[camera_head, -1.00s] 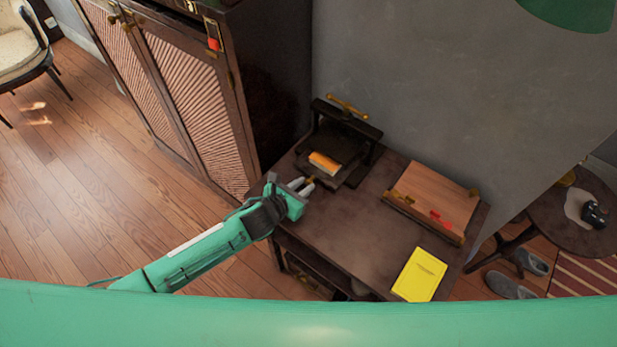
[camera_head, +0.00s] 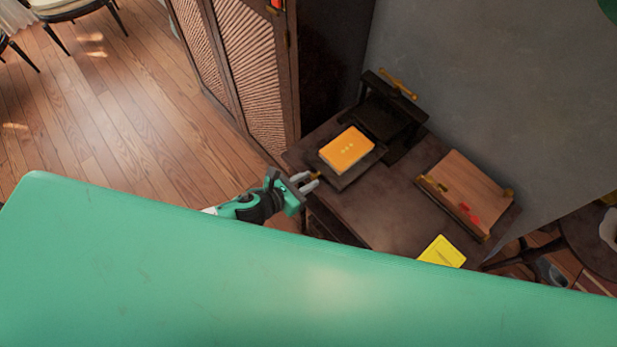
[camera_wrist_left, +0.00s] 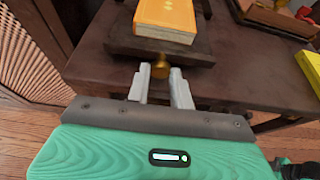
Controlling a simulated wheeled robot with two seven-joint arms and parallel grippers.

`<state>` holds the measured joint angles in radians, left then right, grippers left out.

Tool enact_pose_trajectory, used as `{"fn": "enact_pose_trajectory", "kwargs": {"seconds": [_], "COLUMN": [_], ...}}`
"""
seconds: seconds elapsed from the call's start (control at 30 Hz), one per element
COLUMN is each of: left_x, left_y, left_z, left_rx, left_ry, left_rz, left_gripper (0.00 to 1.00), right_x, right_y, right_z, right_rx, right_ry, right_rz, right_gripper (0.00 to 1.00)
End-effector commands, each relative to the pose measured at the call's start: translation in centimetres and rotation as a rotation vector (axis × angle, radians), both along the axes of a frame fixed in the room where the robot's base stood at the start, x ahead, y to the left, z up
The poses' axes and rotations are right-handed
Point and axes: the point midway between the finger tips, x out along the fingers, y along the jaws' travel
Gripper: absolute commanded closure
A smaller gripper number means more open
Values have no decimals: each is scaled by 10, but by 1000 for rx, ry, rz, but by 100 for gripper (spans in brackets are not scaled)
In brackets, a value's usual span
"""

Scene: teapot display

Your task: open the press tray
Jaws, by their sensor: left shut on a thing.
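The dark press (camera_head: 392,112) stands at the back of the brown table, against the grey wall. Its tray (camera_head: 345,182) is slid out toward the front left and carries an orange book (camera_head: 346,150). My left gripper (camera_head: 305,182) is at the tray's front edge, shut on a small brass knob. In the left wrist view the brass knob (camera_wrist_left: 161,67) sits between the two grey fingers (camera_wrist_left: 160,85), below the tray's front edge (camera_wrist_left: 125,42) with the orange book (camera_wrist_left: 166,16) on it. My right gripper is not in view.
A wooden board (camera_head: 468,187) with a red item lies on the right of the table (camera_head: 385,215). A yellow pad (camera_head: 442,252) lies near the front edge.

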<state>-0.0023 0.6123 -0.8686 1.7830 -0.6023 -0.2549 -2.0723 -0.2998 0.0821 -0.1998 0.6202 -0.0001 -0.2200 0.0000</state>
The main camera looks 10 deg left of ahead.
Motion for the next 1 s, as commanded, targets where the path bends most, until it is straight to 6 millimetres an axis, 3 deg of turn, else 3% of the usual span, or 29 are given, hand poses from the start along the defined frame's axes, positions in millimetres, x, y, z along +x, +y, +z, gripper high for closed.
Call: {"fn": "enact_pose_trajectory", "kwargs": {"seconds": [0.13, 0.17, 0.27, 0.67, 1.0], "left_x": [0, 0, 0, -6, -55], "left_y": [0, 0, 0, 5, 40], "left_z": [-1, -1, 0, 1, 23], "left_rx": [0, 0, 0, 1, 3], "left_ry": [2, 2, 1, 2, 3], "left_rz": [-1, -1, -1, 0, -1], "left_gripper": [100, 74, 56, 56, 56], "right_x": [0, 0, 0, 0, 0], "right_y": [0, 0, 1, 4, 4], "right_z": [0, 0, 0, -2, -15], "right_rx": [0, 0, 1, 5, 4], "right_ry": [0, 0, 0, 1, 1], "right_rz": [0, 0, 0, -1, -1], "right_gripper": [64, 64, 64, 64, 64]}}
